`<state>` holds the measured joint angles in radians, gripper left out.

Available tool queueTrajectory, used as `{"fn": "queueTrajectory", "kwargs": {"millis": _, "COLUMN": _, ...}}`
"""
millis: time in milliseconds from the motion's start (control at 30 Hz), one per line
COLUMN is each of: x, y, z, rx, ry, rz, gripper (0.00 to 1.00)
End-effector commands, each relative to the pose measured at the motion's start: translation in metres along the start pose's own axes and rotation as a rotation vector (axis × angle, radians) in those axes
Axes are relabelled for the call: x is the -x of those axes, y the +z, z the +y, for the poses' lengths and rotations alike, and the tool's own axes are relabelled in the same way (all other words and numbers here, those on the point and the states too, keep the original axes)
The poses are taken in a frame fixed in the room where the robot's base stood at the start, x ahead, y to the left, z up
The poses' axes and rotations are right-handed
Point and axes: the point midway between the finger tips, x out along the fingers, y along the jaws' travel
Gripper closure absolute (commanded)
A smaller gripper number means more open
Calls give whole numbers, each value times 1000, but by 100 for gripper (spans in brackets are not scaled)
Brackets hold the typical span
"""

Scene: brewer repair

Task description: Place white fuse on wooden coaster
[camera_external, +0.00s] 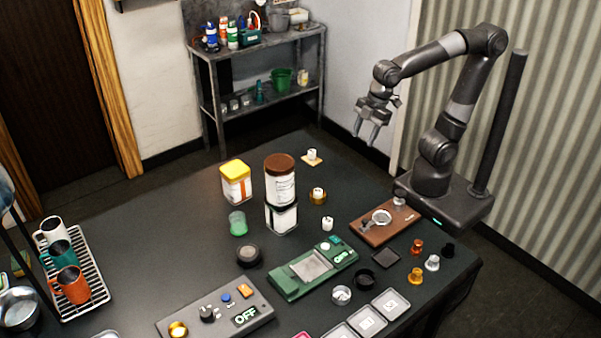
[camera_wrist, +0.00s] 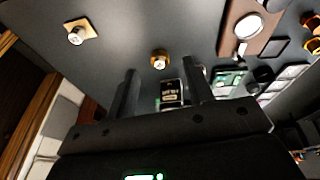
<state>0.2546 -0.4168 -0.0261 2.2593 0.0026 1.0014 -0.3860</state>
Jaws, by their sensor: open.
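A small white fuse (camera_external: 312,153) stands on the square wooden coaster (camera_external: 317,162) near the back of the dark table. In the wrist view this fuse (camera_wrist: 75,38) is on the wooden coaster (camera_wrist: 90,27) at upper left. A second white piece (camera_external: 318,192) sits on a round brass-coloured base in front of it, also in the wrist view (camera_wrist: 160,62). A third white piece (camera_external: 328,223) stands farther forward. My gripper (camera_external: 367,132) is open and empty, raised clear of the coaster, to its right in the external view. Its fingers (camera_wrist: 160,92) show apart in the wrist view.
Stacked jars (camera_external: 281,182), a yellow-lidded jar (camera_external: 236,184) and a green cup (camera_external: 238,223) stand left of the white pieces. A brown board (camera_external: 372,236) and a green device (camera_external: 283,284) lie in front. The table around the coaster is clear.

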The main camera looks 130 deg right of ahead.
Motion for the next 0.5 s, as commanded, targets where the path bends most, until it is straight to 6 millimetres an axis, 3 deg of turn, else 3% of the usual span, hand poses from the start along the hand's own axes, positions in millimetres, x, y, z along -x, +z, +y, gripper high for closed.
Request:
{"fn": "queueTrajectory", "kwargs": {"millis": 33, "x": 5, "y": 8, "z": -19, "rx": -6, "ry": -2, "rz": 35, "gripper": 52}}
{"fn": "queueTrajectory", "kwargs": {"millis": 200, "x": 13, "y": 34, "z": -65, "rx": -61, "ry": -22, "rz": 130, "gripper": 52}}
{"fn": "queueTrajectory", "kwargs": {"millis": 333, "x": 14, "y": 50, "z": -86, "rx": -95, "ry": -42, "rz": 178, "gripper": 52}}
{"fn": "queueTrajectory", "kwargs": {"millis": 500, "x": 13, "y": 60, "z": -96, "rx": -119, "ry": -56, "rz": 205, "gripper": 52}}
